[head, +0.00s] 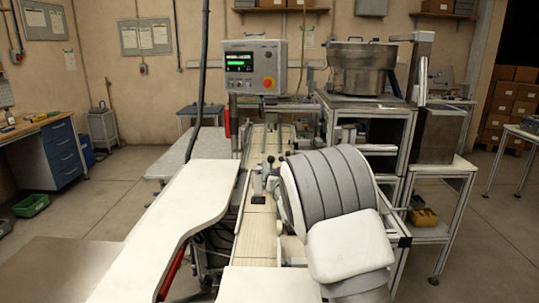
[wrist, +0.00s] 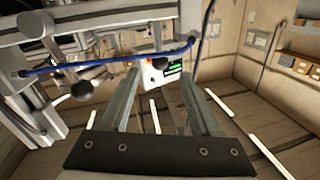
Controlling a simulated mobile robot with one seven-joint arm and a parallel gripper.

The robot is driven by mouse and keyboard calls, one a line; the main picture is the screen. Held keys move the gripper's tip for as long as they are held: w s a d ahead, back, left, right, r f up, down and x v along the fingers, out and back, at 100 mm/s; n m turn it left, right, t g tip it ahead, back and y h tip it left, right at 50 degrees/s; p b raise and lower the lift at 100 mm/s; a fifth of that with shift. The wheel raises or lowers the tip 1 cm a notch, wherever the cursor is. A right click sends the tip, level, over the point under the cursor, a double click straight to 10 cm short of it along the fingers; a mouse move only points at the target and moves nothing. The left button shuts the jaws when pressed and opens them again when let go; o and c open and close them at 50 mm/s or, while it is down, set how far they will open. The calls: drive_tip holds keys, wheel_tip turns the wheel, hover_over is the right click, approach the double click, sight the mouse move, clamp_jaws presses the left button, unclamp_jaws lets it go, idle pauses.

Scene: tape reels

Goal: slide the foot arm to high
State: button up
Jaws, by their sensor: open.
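I cannot tell for certain which part is the foot arm. In the head view, small dark knobs and a bracket (head: 259,184) stand on the long pale conveyor bed (head: 254,222). In the wrist view, a grey metal frame (wrist: 75,115) with dark round knobs (wrist: 81,90) and a blue cable (wrist: 110,62) fills the left side. My gripper (wrist: 160,76) is open in the wrist view, with nothing visible between its two grey fingers. It appears apart from the frame. In the head view I cannot make out the gripper.
A control box (head: 255,67) with a lit green screen stands behind the bed; it also shows in the wrist view (wrist: 172,68). A steel pot (head: 361,69) sits on a framed stand at right. A white worktop (head: 180,205) borders the bed's left. Open floor lies further left.

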drive_tip(key=w+a+p, duration=0.1)
drive_tip(key=w+a, duration=0.1)
drive_tip(key=w, duration=0.7)
drive_tip(key=shift+w+p, duration=0.35)
drive_tip(key=shift+w, duration=0.05)
clamp_jaws()
idle(1.2)
